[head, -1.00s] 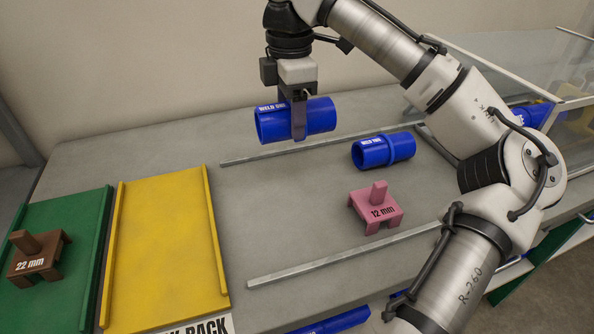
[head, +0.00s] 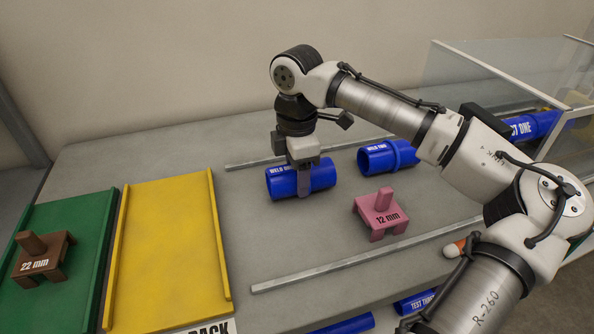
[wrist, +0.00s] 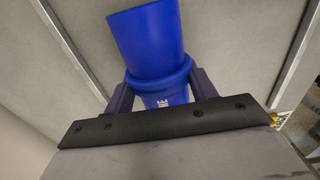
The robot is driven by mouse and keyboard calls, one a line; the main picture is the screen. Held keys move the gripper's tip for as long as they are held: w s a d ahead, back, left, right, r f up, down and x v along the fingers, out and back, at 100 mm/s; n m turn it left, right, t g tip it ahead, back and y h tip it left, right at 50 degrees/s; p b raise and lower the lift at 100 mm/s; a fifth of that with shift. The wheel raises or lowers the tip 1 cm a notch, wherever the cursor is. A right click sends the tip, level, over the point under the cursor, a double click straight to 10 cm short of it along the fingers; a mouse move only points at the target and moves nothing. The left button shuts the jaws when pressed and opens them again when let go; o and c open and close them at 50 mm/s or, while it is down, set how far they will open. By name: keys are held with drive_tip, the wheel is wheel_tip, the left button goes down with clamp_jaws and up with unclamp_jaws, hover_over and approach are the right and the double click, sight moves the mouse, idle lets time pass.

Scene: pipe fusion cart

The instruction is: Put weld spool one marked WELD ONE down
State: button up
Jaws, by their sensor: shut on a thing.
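The blue spool marked WELD ONE (head: 318,177) is between the two grey rails, left of the other blue spool. My gripper (head: 304,186) is shut around its middle from above. The spool lies level, low over the grey bench top, and I cannot tell whether it touches. In the wrist view the spool (wrist: 150,45) sits between both fingers, its collar at the jaws. A second blue spool marked WELD TWO (head: 385,157) lies to its right, partly behind my arm.
A pink 12 mm block (head: 378,214) stands just right and in front. The rails (head: 340,265) bound a grey strip of bench. A yellow tray (head: 170,255) and a green tray (head: 70,225) with a brown 22 mm block (head: 42,256) are left. A clear-walled case (head: 490,75) is at right.

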drive_tip(key=shift+f, duration=0.15)
drive_tip(key=o, duration=1.1)
drive_tip(key=shift+c, duration=0.2)
wheel_tip(320, 180, up, 12)
drive_tip(key=shift+r, duration=0.25)
